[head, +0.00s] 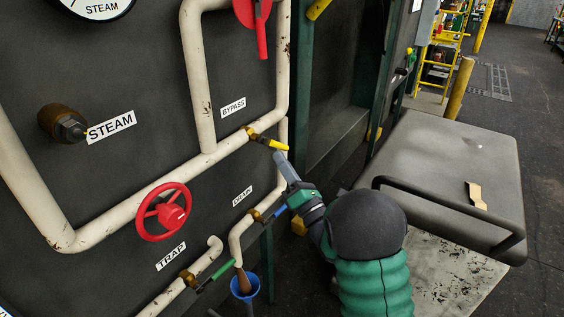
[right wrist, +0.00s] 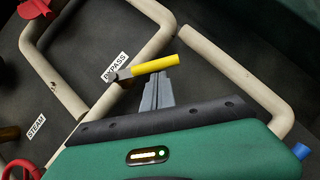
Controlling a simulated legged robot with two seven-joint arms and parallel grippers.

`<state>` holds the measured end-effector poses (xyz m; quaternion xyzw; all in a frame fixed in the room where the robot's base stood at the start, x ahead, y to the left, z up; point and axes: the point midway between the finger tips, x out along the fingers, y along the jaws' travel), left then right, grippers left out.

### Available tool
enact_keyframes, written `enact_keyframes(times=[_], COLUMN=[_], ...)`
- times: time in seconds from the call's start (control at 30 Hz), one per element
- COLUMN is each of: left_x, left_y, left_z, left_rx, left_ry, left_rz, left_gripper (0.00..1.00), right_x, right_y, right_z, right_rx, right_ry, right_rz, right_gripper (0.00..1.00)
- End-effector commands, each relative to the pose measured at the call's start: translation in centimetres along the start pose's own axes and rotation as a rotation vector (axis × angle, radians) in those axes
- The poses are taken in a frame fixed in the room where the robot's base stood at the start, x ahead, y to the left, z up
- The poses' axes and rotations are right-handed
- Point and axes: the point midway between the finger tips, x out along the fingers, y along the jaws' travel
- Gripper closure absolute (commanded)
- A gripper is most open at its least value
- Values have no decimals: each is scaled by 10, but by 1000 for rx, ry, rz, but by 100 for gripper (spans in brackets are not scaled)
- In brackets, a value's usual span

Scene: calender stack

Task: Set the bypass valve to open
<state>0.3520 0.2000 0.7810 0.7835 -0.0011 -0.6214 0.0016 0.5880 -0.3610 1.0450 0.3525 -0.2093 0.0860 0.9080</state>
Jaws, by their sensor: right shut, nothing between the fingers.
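The bypass valve has a yellow lever (head: 268,141) on the cream pipe, just below the BYPASS label (head: 233,107). The lever points right and slightly down in the head view, and it also shows in the right wrist view (right wrist: 154,66). My right gripper (head: 281,157) is shut and empty. Its fingertips (right wrist: 160,77) are at the lever's underside, close to its outer part; whether they touch it I cannot tell. The lever is not between the fingers. My left gripper is not in view.
A red handwheel (head: 164,212) stands out from the panel at lower left. The blue drain lever (head: 274,214) and green trap lever (head: 222,270) sit below the bypass lever. A grey cart (head: 450,165) with a black handle stands at right.

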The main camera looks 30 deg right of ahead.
Motion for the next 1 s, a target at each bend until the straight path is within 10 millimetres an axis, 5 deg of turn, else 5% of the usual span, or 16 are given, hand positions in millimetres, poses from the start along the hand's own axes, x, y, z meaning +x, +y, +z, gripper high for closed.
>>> enact_keyframes(times=[0.57,1.0], left_x=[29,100], left_y=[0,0], left_z=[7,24], left_rx=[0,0], left_ry=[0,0], left_rz=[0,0], left_gripper=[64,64], right_x=[3,13], right_y=[-5,-11], right_z=[4,19], right_rx=[-83,-305], right_ry=[-1,-2], right_rz=[55,206], right_gripper=[100,100])
